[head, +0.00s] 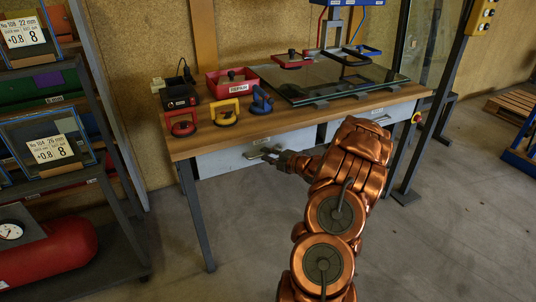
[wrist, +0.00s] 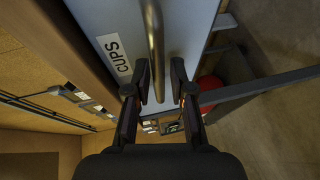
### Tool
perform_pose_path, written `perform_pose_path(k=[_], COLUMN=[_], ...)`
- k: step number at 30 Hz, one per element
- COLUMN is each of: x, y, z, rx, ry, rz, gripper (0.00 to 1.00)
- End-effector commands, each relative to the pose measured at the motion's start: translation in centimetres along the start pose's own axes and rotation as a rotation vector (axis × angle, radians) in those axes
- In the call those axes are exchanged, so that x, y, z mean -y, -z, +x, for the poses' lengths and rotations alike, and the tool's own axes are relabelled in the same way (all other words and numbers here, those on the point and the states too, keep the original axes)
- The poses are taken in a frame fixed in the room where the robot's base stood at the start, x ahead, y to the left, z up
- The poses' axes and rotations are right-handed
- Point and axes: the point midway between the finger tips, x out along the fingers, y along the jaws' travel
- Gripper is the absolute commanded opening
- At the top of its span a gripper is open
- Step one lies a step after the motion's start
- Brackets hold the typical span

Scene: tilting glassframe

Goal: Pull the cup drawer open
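The cup drawer (head: 228,159) is a pale grey front under the left part of the wooden workbench, and it looks shut in the head view. In the wrist view its front (wrist: 190,25) carries a white label reading CUPS (wrist: 114,54). Its metal bar handle (wrist: 154,40) runs down between my fingers; the handle also shows in the head view (head: 262,152). My gripper (wrist: 161,82) is open, with one finger on each side of the bar and gaps visible. In the head view my gripper (head: 281,160) is at the handle's right end, and my arm hides the area right of it.
The workbench top (head: 190,140) bears suction cups, a red tray (head: 232,82), a black box (head: 178,94) and a glass pane (head: 330,80). A second drawer (head: 378,116) is at right. A shelf rack (head: 95,120) stands left. Floor before the bench is clear.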

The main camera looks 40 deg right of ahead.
Motion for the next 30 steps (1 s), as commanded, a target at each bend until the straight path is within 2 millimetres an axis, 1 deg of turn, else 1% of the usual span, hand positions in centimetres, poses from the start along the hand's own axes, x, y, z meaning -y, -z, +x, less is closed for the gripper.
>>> perform_pose_path(k=[4,13,18,20,30], x=[0.04,-0.01,-0.02,0.00,0.06], y=[0.01,-0.06,-0.08,-0.08,-0.09], z=[0.61,0.65,0.63,0.62,0.61], rx=[0.000,0.002,0.002,0.002,0.002], ry=[0.000,-0.001,-0.001,0.000,0.001], rz=[0.001,0.001,0.001,0.001,0.002], gripper=[0.23,0.23,0.05,0.00,0.00])
